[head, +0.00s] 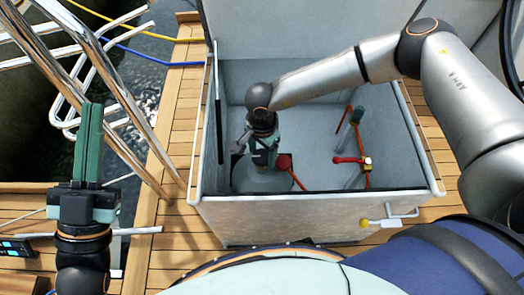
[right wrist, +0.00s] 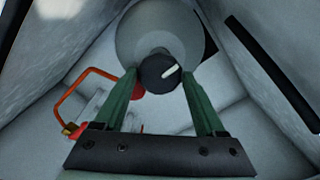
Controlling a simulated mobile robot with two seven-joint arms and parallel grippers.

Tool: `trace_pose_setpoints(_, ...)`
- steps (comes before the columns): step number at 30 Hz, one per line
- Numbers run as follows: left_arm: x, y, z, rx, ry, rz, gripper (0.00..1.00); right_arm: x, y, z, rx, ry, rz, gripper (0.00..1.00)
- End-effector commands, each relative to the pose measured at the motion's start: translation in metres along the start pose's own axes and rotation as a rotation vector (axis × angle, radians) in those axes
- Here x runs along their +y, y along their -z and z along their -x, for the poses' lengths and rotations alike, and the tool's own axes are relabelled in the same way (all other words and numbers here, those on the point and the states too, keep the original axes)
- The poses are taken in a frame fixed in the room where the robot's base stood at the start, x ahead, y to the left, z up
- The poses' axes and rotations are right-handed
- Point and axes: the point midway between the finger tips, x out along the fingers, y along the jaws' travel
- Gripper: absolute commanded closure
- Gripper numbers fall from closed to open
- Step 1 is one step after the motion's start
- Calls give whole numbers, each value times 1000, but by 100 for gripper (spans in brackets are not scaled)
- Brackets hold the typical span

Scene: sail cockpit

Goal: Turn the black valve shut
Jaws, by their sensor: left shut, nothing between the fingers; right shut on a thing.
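The black valve (right wrist: 158,73) is a round black knob with a white pointer mark, on top of a grey cylinder (right wrist: 140,35) in the right wrist view. The mark points to the upper right there. My right gripper (right wrist: 160,80) is shut on the knob, one green finger on each side. In the head view my right gripper (head: 263,156) reaches down into the open locker over the cylinder (head: 262,180), and the knob is hidden behind it. My left gripper (head: 90,112) is shut and empty, pointing up at the left, outside the locker.
Steel rails (head: 95,75) rise near my left gripper.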

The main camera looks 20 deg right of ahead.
Motion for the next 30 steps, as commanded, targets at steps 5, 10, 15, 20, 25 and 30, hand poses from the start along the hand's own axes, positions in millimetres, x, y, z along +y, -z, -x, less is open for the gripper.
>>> trace_pose_setpoints(5, 0, 0, 0, 0, 0, 0, 100, 0, 0, 0, 0, 0, 0, 53)
trace_pose_setpoints(10, 0, 0, 0, -1, 0, 1, 100, 0, 0, 0, 0, 0, -1, 72)
trace_pose_setpoints(15, 0, 0, 0, -2, 0, 1, 100, 0, 0, 0, 0, 0, -1, 83)
trace_pose_setpoints(20, 0, -1, 0, -7, 0, 2, 100, 0, 0, 0, 0, -1, -18, 83)
trace_pose_setpoints(25, -1, -6, -1, -32, 1, 10, 100, 0, 0, 1, -2, 0, -81, 83)
trace_pose_setpoints(30, 1, -23, 2, -97, 0, 24, 100, 0, 0, 1, -1, -2, -196, 83)
